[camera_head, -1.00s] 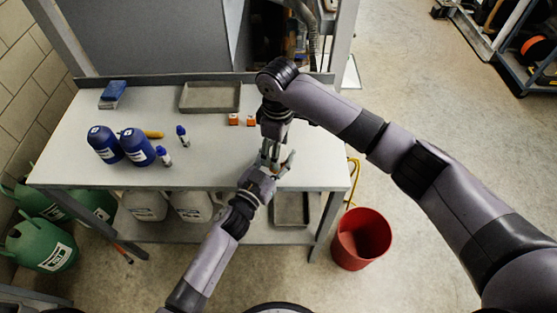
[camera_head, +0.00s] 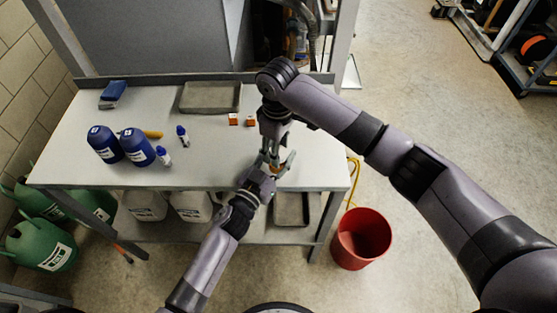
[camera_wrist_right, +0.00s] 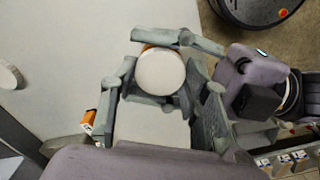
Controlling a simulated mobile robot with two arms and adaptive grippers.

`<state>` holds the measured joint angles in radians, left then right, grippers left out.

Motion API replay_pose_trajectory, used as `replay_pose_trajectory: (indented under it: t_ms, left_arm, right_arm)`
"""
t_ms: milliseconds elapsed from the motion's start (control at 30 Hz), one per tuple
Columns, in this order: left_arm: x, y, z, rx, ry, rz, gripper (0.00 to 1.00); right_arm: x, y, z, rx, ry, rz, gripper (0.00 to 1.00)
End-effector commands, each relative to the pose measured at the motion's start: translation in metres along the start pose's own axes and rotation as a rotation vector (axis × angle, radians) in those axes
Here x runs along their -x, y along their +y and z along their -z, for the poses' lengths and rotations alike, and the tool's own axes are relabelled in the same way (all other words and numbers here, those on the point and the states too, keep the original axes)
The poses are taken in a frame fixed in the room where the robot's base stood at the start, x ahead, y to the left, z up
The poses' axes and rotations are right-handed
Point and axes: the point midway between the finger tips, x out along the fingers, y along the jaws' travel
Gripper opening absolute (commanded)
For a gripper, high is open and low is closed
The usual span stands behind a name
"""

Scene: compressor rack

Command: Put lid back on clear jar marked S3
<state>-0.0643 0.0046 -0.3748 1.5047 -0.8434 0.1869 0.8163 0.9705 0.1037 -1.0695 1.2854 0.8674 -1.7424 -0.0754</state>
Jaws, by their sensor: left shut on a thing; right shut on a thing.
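A round white lid (camera_wrist_right: 160,70) shows face-on in the right wrist view, with a thin orange edge beside it. My right gripper (camera_head: 272,157) is shut on the lid, its fingers on either side in the right wrist view (camera_wrist_right: 160,64). My left gripper (camera_head: 277,168) meets it from below, above the table's front edge, and is shut on what appears to be the jar under the lid. The jar's body and any S3 mark are hidden by the fingers and lid. I cannot tell whether the lid is seated.
Two small orange boxes (camera_head: 242,120), a grey tray (camera_head: 210,112), blue bottles (camera_head: 137,147) and small blue-capped vials (camera_head: 182,135) stand on the white table (camera_head: 215,160). A white round thing (camera_wrist_right: 9,75) lies apart in the right wrist view. A red bucket (camera_head: 361,240) stands on the floor.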

Motion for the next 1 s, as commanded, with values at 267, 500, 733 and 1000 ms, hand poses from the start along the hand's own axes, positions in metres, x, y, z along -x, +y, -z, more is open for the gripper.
replay_pose_trajectory:
  t_ms: [267,500,733,1000]
  left_arm:
    - [-0.0001,0.0005,0.0002,-0.002,0.0,-0.001,0.0]
    - [-0.0001,0.0006,0.0002,-0.001,0.0,-0.001,0.0]
    - [-0.0001,0.0006,0.0002,-0.001,0.0,-0.001,0.0]
    - [-0.0001,0.001,0.0003,-0.001,0.001,-0.002,0.0]
  right_arm:
    - [0.0,0.0002,0.0,-0.143,0.001,0.0,0.09]
    - [-0.0001,0.0002,0.0,-0.14,0.001,0.0,0.48]
    - [-0.0001,0.0,0.0,-0.139,0.001,0.0,0.62]
    - [0.0016,-0.0005,0.0008,-0.137,0.003,0.001,0.62]
